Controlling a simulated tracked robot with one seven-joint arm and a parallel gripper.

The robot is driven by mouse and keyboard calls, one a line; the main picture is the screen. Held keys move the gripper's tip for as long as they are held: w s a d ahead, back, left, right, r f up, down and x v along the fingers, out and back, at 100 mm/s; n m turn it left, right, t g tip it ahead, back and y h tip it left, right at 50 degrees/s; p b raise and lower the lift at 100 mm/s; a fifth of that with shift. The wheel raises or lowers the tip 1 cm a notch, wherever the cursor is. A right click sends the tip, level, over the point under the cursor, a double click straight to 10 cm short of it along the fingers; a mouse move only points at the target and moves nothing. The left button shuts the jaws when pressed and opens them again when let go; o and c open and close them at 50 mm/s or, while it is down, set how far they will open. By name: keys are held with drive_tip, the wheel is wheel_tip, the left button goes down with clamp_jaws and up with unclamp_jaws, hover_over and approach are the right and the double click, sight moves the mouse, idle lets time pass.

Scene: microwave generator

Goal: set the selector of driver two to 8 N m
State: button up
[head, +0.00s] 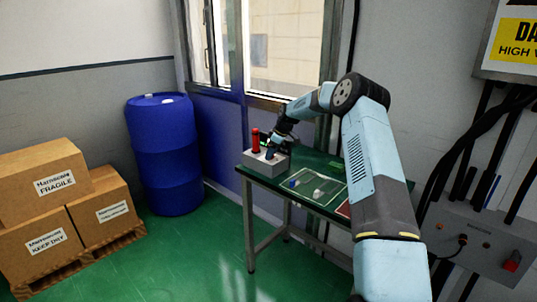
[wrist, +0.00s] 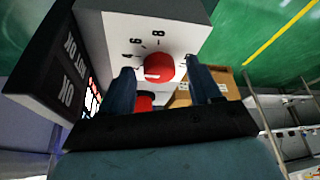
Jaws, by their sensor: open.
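A red round knob (wrist: 159,67) sits on a white box face (wrist: 120,28) in the wrist view, with a printed scale reading 4, 6 and 8 beside it. A second red part (wrist: 145,99) is partly hidden below. In the head view my gripper (head: 272,152) is at the pale box (head: 262,168) on the green table, beside an upright red cylinder (head: 255,141). No driver number is readable.
A dark panel (wrist: 45,62) marked OK and NOT OK stands close left in the wrist view. The green table (head: 325,165) carries a white-outlined area with small blue (head: 293,184) and white (head: 318,193) items. A blue barrel (head: 165,150) and cardboard boxes (head: 50,185) stand left.

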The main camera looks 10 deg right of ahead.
drive_tip(key=shift+a+f, duration=0.1)
drive_tip(key=shift+f, duration=0.15)
drive_tip(key=c, duration=1)
drive_tip(key=shift+a, duration=0.4)
drive_tip(key=shift+c, duration=0.2)
drive_tip(key=shift+d, duration=0.3)
